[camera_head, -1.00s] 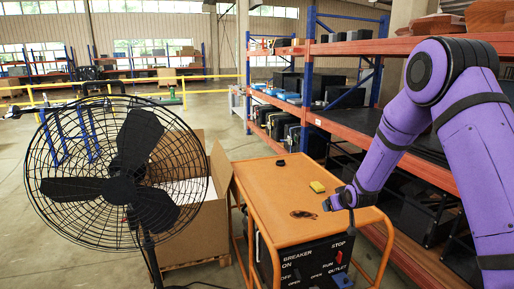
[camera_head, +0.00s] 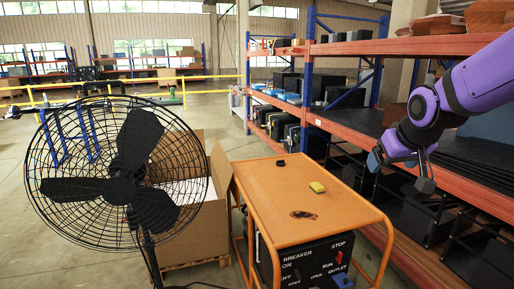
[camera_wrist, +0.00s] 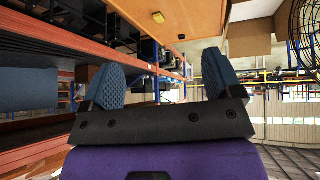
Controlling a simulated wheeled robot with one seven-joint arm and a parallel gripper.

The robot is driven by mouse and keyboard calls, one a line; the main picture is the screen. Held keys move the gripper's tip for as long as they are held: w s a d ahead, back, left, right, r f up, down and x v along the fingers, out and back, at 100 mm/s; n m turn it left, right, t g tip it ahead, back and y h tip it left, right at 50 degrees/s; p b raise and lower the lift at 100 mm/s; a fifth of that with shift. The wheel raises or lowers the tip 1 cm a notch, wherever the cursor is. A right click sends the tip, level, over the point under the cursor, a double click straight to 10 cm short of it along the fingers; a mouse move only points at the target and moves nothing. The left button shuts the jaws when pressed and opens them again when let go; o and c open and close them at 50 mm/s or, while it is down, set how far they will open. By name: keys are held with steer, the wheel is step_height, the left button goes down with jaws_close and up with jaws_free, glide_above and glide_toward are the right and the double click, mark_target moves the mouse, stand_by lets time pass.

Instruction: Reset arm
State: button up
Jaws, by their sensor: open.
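My purple arm reaches in from the right in the head view. My gripper (camera_head: 398,172) is up in front of the shelf rack, to the right of and above the orange-topped cart (camera_head: 275,186). In the wrist view my gripper (camera_wrist: 165,85) shows two blue textured finger pads wide apart, with nothing between them. The cart's top carries a yellow block (camera_head: 317,187), a small black round piece and a dark oval mark. The cart's front panel (camera_head: 305,262) has BREAKER, STOP and RUN labels and a blue outlet part. The yellow block also shows in the wrist view (camera_wrist: 158,17).
A black cage fan (camera_head: 120,180) stands at left, before an open cardboard box (camera_head: 205,235). The rack's orange shelf beam (camera_head: 345,130) and dark cases lie close by my gripper. Open floor lies at the back left.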

steer(key=s+r+g, duration=0.1)
steer(key=s, duration=1)
steer(key=s+r+m, duration=0.1)
steer(key=s+r, duration=0.1)
steer(key=s, duration=1)
steer(key=shift+s+a+r+g, duration=0.15)
steer(key=shift+s+r+g, duration=0.1)
steer(key=shift+g, duration=0.15)
steer(key=shift+w, duration=0.1)
